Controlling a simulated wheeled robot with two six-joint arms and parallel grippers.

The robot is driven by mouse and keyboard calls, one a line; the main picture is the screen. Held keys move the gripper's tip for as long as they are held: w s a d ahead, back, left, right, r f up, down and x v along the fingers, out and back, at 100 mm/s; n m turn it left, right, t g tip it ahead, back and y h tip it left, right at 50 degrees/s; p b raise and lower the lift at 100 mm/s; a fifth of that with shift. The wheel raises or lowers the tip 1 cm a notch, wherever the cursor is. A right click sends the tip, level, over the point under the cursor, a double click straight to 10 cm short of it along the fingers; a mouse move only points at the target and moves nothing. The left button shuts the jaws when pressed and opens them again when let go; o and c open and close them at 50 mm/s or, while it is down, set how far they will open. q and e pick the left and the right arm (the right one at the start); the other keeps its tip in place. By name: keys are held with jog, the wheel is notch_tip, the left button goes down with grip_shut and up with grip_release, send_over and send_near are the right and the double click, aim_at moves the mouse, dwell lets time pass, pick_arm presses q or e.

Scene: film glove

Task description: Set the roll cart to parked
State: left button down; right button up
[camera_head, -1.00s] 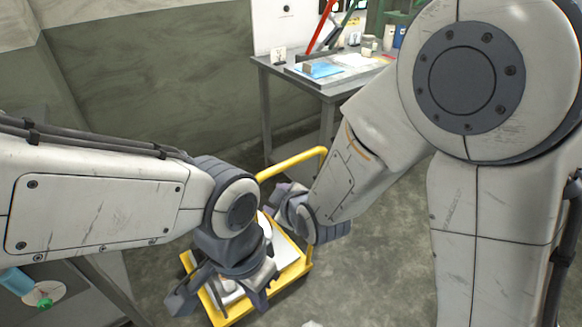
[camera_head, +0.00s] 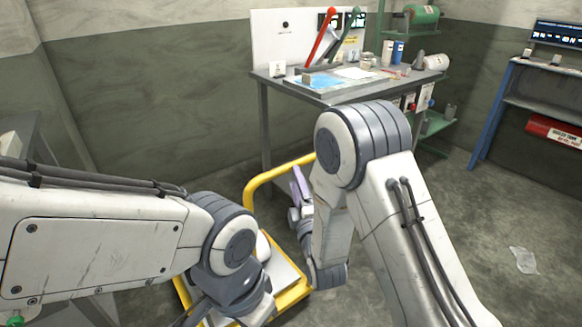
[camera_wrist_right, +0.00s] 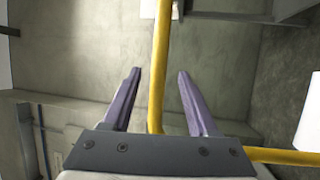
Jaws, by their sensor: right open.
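The roll cart (camera_head: 292,297) has a yellow frame and a pale deck; it stands on the floor at lower middle in the head view, partly hidden by my arms. Its yellow push handle (camera_head: 275,174) rises at its far side. My right gripper (camera_head: 301,182), with purple fingers, is beside the handle. In the right wrist view a yellow bar (camera_wrist_right: 161,50) of the cart runs between the open fingers (camera_wrist_right: 159,74), with gaps on both sides; I cannot tell its depth. My left gripper (camera_head: 215,318) is over the cart's near part, mostly cut off by the lower picture edge.
A grey workbench (camera_head: 350,94) with red and green levers stands behind the cart. Green shelving (camera_head: 436,124) is beside it. Floor at right is mostly clear, with a paper scrap (camera_head: 523,260).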

jog(key=x, duration=0.6)
jog(key=shift+s, duration=0.1)
grip_shut()
dwell(1.2)
